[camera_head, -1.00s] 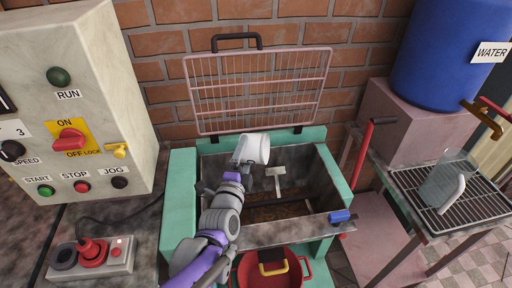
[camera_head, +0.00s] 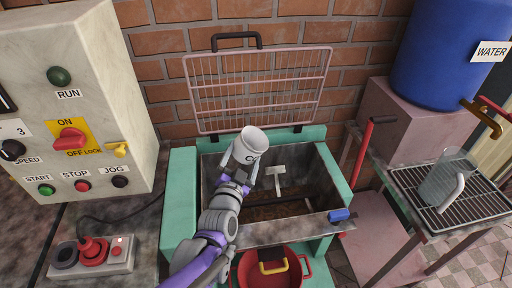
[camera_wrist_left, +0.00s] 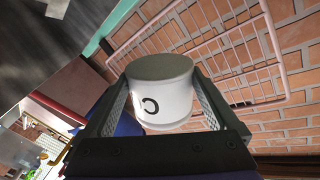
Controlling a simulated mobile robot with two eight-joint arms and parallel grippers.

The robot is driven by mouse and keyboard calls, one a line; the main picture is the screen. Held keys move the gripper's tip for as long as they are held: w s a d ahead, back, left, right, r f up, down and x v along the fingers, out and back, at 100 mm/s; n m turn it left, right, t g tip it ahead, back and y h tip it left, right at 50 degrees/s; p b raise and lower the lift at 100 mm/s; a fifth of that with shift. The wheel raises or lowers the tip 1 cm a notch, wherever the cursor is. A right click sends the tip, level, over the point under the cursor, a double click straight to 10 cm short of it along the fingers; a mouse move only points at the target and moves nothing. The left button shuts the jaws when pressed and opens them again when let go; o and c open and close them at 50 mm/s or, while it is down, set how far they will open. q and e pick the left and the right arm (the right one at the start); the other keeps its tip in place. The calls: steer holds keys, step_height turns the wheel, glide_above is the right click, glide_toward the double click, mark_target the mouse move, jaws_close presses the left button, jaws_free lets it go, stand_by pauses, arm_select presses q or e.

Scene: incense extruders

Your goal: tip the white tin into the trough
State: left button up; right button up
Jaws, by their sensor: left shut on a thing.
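The white tin (camera_head: 251,143) has a dark letter on its side and is above the left part of the trough. My left gripper (camera_head: 238,170) is shut on it, with a finger on each side of it in the left wrist view (camera_wrist_left: 163,108). In the head view the tin leans a little, with its open rim facing up; its contents are hard to make out. The trough (camera_head: 330,172) is a grey metal box in a green frame, with brown material on its floor and a pale paddle (camera_head: 276,172) inside. My right gripper is not in view.
A pink wire guard (camera_head: 262,90) stands raised behind the trough. A red pot (camera_head: 268,272) sits in front of it. A control cabinet (camera_head: 80,110) is at left; a rack with a clear jug (camera_head: 447,178) and a blue water barrel (camera_head: 440,50) are at right.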

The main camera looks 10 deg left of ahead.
mark_target(251, 162)
arm_select(q)
steer(key=n, duration=0.1)
steer(key=d+f+n+b, duration=0.1)
steer(key=shift+f+n, duration=0.1)
steer(key=shift+n, duration=0.2)
steer(key=n, duration=0.1)
steer(key=d+f+n, duration=0.1)
steer(key=n, duration=0.1)
steer(key=shift+d+b, duration=0.1)
steer(key=shift+b, duration=0.25)
steer(key=shift+n, duration=0.3)
step_height(251, 162, up, 5)
steer(key=p, duration=0.4)
steer(key=shift+r, duration=0.15)
